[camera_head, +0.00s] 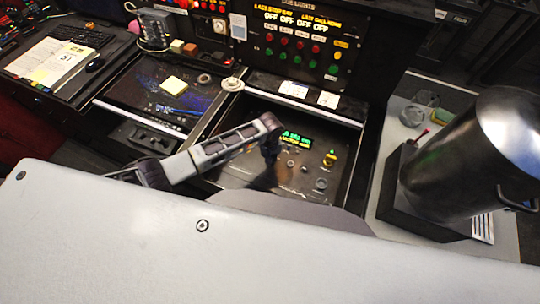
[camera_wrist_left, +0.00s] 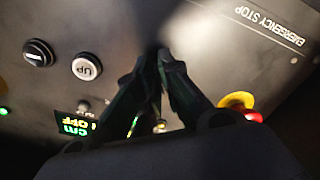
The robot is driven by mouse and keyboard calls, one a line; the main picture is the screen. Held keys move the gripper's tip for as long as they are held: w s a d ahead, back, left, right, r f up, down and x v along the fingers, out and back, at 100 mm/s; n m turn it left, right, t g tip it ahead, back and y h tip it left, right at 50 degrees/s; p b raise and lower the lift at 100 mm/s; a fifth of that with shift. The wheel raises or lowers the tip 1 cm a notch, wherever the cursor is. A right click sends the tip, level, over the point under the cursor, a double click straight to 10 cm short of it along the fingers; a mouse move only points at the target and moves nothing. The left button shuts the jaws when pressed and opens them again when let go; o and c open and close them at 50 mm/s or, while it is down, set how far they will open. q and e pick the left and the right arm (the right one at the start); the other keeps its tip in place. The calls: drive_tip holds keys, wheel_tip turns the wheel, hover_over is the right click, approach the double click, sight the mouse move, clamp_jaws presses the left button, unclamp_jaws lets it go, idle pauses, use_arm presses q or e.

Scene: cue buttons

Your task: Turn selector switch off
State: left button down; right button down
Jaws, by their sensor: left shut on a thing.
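My left gripper (camera_head: 270,154) reaches down over the control panel (camera_head: 240,178), just left of its green display (camera_head: 297,137). In the left wrist view the two dark fingers (camera_wrist_left: 160,58) are closed together at the panel face, between the white UP button (camera_wrist_left: 86,67) and the emergency stop (camera_wrist_left: 248,111). The selector switch is hidden at the fingertips, and its position cannot be read. The fingers are shut on what appears to be this switch. The display also shows in the wrist view (camera_wrist_left: 76,125), with "OFF" partly readable. My right gripper is out of view.
A black round button (camera_wrist_left: 38,52) sits beside UP. In the head view a large metal cylinder (camera_head: 470,150) stands at the right. An upright panel of lit buttons (camera_head: 297,45) rises behind. A desk with keyboard (camera_head: 75,36) and papers (camera_head: 48,62) is at the left.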

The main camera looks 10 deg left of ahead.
use_arm(q)
drive_tip(key=shift+r+n+p, duration=0.15)
drive_tip(key=shift+n+p, duration=0.45)
drive_tip(key=shift+p, duration=0.1)
drive_tip(key=shift+n+p, duration=0.5)
drive_tip(key=shift+p, duration=0.05)
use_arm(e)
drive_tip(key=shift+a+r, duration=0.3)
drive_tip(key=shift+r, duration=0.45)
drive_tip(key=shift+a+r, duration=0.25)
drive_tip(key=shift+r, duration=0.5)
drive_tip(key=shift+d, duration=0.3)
use_arm(q)
drive_tip(key=c, duration=1.6)
unclamp_jaws()
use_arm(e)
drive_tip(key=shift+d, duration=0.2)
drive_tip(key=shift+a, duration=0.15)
